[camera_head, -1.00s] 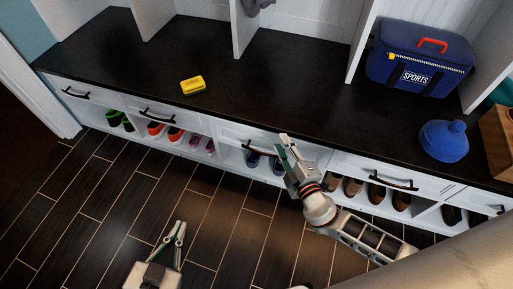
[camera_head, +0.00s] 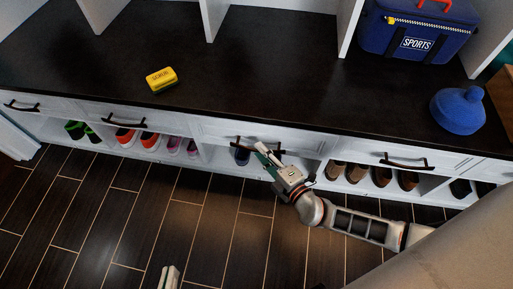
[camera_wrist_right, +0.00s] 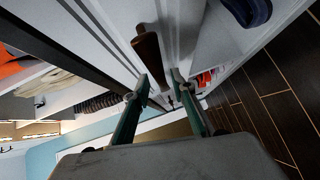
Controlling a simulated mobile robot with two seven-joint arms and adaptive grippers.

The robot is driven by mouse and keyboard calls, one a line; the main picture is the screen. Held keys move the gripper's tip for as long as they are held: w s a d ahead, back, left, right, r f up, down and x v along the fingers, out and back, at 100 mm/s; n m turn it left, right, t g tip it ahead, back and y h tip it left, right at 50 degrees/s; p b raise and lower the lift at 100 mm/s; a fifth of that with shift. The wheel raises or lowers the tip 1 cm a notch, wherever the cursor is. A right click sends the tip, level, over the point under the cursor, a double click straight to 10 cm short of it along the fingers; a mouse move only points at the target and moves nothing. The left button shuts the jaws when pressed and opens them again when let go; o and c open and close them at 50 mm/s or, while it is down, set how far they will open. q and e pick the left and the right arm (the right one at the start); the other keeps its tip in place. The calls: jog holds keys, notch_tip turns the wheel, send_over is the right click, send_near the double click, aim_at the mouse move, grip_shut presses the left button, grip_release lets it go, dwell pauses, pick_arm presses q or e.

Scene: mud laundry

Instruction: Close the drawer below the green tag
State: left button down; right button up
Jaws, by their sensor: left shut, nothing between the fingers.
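A row of white drawers with dark handles runs under the dark bench top. I cannot make out a green tag in any view. The middle drawer (camera_head: 222,130) has its handle (camera_head: 240,148) partly behind my right gripper (camera_head: 262,156); how far this drawer stands out is hard to tell. In the right wrist view my right gripper (camera_wrist_right: 160,78) has its fingers apart, with a dark handle (camera_wrist_right: 147,45) just beyond the tips and nothing clearly between them. My left gripper (camera_head: 171,274) is shut and empty over the floor, mostly cut off by the bottom edge.
Open cubbies under the drawers hold several shoes (camera_head: 125,136). The dark wood floor (camera_head: 120,215) in front is clear.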

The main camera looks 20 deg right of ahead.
pick_arm(q)
jog(key=shift+d, duration=0.2)
pick_arm(e)
jog(key=shift+x, duration=1.3)
grip_shut()
pick_arm(q)
jog(key=shift+f, duration=0.1)
